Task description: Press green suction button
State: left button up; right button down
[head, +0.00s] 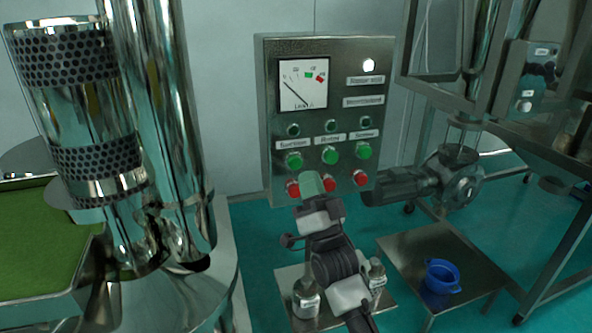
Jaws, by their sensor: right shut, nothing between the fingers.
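The green suction button (294,160) is the left one in a row of green buttons on a grey metal control panel (265,120). It sits under the label "Suction" and is fully visible. My right gripper (309,181) is shut and empty. In the picture its tip is just below and slightly right of the suction button, near the row of red buttons. I cannot tell how far the tip is from the panel. My left gripper is not in view.
Other green buttons (330,155) and red buttons (360,178) sit close by. A gauge (303,84) is above. Shiny metal cylinders (165,130) stand at left. A blue pot (441,276) rests on a low metal table (408,256) at right. Small containers (307,301) stand below my arm.

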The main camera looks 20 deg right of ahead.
aim_at(303, 170)
jog(key=shift+w+b, duration=0.55)
jog(key=shift+w, duration=1.05)
dwell(0.6)
jog(key=shift+w, duration=0.15)
jog(key=shift+w, duration=0.25)
jog(key=shift+w+a+b, duration=0.1)
jog(key=shift+w+b, duration=0.4)
dwell(0.8)
jog(key=shift+s, duration=0.2)
jog(key=shift+s+p, duration=0.5)
jog(key=shift+s, duration=0.25)
